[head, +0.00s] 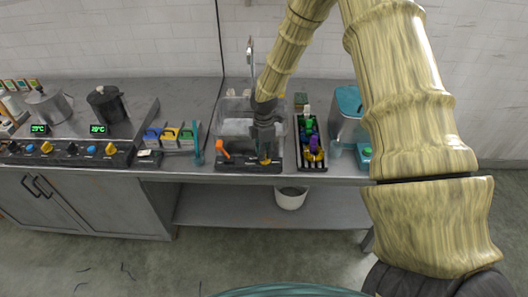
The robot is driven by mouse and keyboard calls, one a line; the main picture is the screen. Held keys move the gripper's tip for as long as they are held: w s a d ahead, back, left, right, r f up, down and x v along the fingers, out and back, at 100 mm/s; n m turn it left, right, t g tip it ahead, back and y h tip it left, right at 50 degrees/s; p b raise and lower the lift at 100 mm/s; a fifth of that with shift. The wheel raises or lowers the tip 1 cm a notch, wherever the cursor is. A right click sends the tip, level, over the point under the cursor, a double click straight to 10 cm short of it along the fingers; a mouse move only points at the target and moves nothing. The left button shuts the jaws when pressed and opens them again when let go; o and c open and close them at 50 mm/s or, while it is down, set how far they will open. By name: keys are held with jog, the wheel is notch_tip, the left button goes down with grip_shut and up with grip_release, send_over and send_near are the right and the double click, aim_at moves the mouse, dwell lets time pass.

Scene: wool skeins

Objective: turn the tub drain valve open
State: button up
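A clear tub (237,108) stands at the back of the bench near the middle, below a metal tap. A dark panel (240,167) runs along its front. An orange lever handle (222,149) sits on the panel's left part, tilted. A small yellow piece (265,161) shows at the panel's right part, under my fingers; I cannot tell which of the two is the drain valve. My gripper (266,156) points down at the yellow piece, to the right of the orange handle and apart from it. The fingers are too small and dark to judge their opening or any contact.
A black rack (311,160) with coloured bottles stands close on the right, then a teal-lidded container (348,102). On the left are coloured clips (171,134) and two heated pots (108,104) with knobs. A white bucket (290,198) sits on the shelf below.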

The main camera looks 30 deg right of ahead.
jog(key=shift+f, duration=0.6)
grip_shut()
jog(key=m, duration=0.4)
jog(key=shift+w+m, duration=0.1)
jog(key=shift+m, duration=0.3)
grip_release()
